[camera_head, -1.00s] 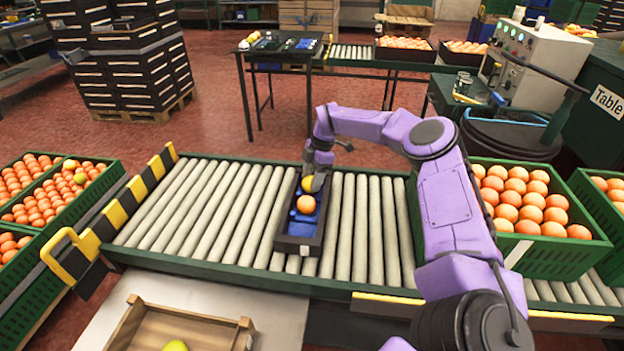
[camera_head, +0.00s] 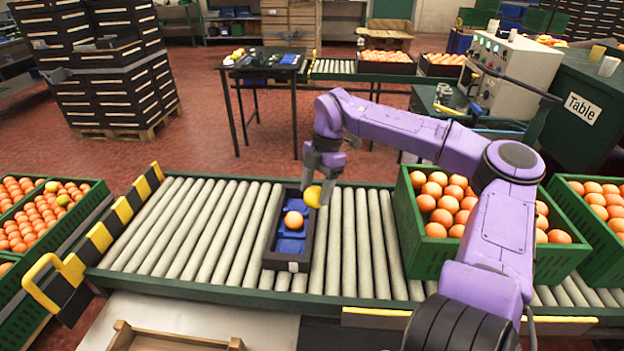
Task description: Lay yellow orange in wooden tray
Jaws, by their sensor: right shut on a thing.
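My right gripper (camera_head: 324,168) is shut on a yellow orange (camera_head: 312,196) and holds it above the far right edge of the dark tray (camera_head: 268,258) on the roller conveyor. One orange fruit (camera_head: 293,219) sits in a blue pocket of that dark tray. My left gripper is not in view.
A green crate of oranges (camera_head: 430,250) stands on the conveyor (camera_head: 185,235) to the right, partly behind my right arm. More green crates (camera_head: 95,200) stand at the left. A yellow and black striped barrier (camera_head: 122,210) edges the conveyor's left end.

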